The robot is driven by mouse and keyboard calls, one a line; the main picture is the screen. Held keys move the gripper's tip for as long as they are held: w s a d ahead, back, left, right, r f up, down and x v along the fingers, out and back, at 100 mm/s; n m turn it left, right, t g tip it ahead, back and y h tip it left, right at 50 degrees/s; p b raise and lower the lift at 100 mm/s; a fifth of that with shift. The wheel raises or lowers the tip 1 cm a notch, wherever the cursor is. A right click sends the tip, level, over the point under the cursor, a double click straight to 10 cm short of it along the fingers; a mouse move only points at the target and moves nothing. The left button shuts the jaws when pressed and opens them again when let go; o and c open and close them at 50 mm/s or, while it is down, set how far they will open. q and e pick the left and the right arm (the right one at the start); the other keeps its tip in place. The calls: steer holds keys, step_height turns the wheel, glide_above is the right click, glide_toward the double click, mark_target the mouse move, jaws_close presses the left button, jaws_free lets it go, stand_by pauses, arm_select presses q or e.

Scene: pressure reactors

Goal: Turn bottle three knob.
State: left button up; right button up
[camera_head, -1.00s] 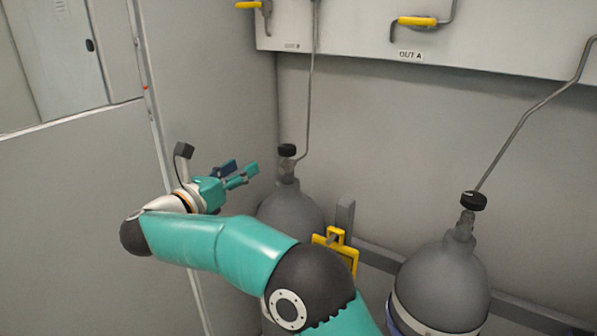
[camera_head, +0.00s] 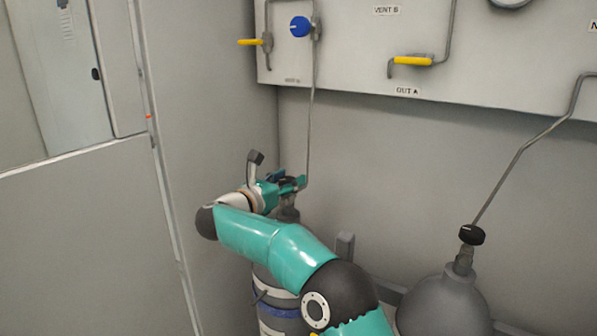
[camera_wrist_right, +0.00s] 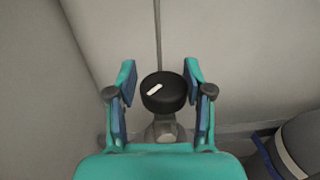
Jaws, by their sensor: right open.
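The black round knob (camera_wrist_right: 163,92) with a white mark tops the grey gas bottle (camera_head: 275,312) in the corner. No bottle number is readable. My right gripper (camera_head: 288,184) is at this knob and hides most of it in the head view. In the right wrist view my right gripper (camera_wrist_right: 160,85) is open, with one finger on each side of the knob. Gaps show between the knob and both fingers. The bottle's grey valve neck (camera_wrist_right: 164,128) shows below the knob. My left gripper is not in view.
A second grey bottle (camera_head: 443,305) with its own black knob (camera_head: 472,235) stands to the right. A thin pipe (camera_head: 311,130) rises from the corner bottle along the wall. The wall panel above carries yellow-handled valves (camera_head: 413,61) and a blue knob (camera_head: 300,27).

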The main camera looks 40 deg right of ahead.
steer(key=shift+x, duration=1)
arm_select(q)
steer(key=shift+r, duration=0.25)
arm_select(e)
steer(key=c, duration=0.8)
steer(key=shift+c, duration=0.7)
steer(key=shift+w, duration=0.1)
jaws_close()
